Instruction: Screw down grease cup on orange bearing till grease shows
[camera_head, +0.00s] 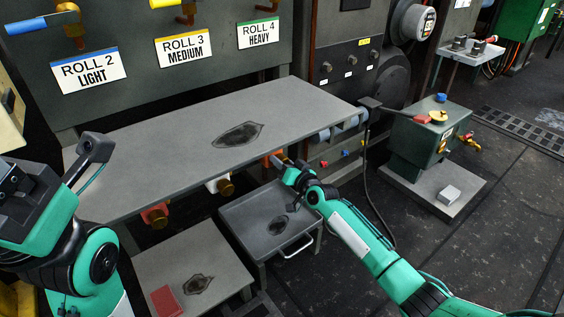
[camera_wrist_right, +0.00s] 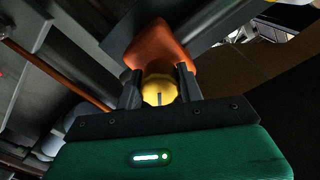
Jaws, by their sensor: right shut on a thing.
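The orange bearing (camera_head: 277,157) sits under the front edge of the long grey table, partly hidden by my right gripper. It shows clearly in the right wrist view (camera_wrist_right: 165,45). My right gripper (camera_head: 284,163) reaches up to it from below. In the right wrist view my right gripper (camera_wrist_right: 158,92) is shut on the yellow, ridged grease cup (camera_wrist_right: 157,83), one finger on each side, just against the bearing. I see no grease clearly around the cup. My left gripper (camera_head: 97,148) is raised at the left, away from the bearings; its fingers are not clear.
A white bearing (camera_head: 219,184) and a red bearing (camera_head: 155,214), each with a brass cup, hang along the same edge of the grey table (camera_head: 180,135). A low table (camera_head: 225,270) holds a red block (camera_head: 166,301). A green box (camera_head: 420,135) stands right.

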